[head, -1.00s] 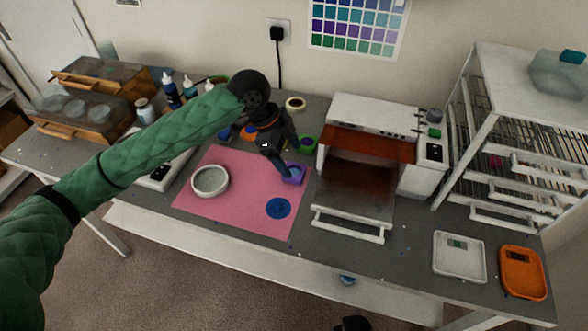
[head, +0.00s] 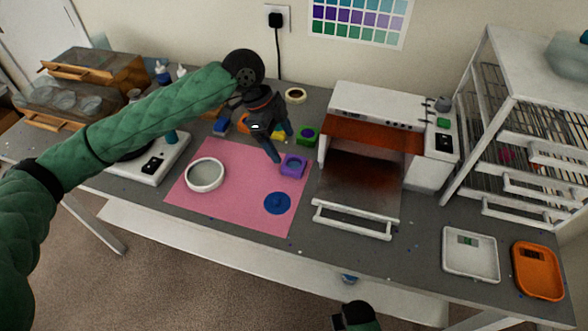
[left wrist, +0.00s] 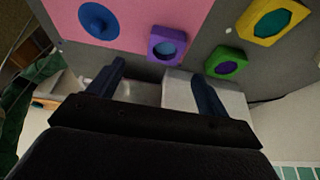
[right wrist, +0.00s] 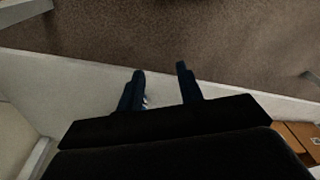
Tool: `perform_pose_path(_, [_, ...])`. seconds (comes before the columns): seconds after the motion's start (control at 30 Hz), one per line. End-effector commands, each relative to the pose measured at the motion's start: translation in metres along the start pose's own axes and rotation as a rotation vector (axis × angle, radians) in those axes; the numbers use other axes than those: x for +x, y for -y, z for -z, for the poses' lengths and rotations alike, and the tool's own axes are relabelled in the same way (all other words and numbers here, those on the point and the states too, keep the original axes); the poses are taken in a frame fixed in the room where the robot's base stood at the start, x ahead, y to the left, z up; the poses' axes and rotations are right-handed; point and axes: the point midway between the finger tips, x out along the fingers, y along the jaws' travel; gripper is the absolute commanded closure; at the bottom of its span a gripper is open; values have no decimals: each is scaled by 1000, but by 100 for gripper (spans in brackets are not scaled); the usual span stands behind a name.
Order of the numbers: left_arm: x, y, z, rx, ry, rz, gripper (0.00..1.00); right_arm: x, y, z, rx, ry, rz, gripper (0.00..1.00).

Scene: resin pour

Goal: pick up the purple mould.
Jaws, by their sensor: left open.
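The purple mould (head: 293,166) is a small squarish block with a round hollow, lying at the right edge of the pink mat (head: 238,211). In the left wrist view the mould (left wrist: 167,46) lies beyond my fingertips, between their lines. My left gripper (head: 281,146) is open and empty. It hangs above the table just up and left of the mould in the head view, apart from it. My right gripper (right wrist: 160,70) has its fingers apart with nothing between them, over the table's front edge and carpet. Only a dark part of it shows in the head view (head: 357,318).
A green mould (head: 308,135) and a yellow one (left wrist: 272,20) lie behind. A blue disc (head: 277,203) and a white bowl (head: 205,175) are on the mat. A small white oven (head: 375,115) with its door down stands to the right.

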Motion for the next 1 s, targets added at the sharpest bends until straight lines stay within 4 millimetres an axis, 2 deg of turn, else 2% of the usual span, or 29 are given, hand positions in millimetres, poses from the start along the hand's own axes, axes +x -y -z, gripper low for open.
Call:
perform_pose_path(0.17, [8,0,-2,0,-1,-1,22,-9,1,-1,1,5,3,64])
perform_pose_path(0.53, [33,2,-2,-1,0,-1,22,20,-3,-13,2,7,-3,64])
perform_pose_path(0.83, [57,8,-4,-1,0,-1,22,64,-12,-35,0,9,-13,64])
perform_pose_path(1.0, [74,8,-5,-1,0,0,22,82,-17,-40,-3,0,-19,64])
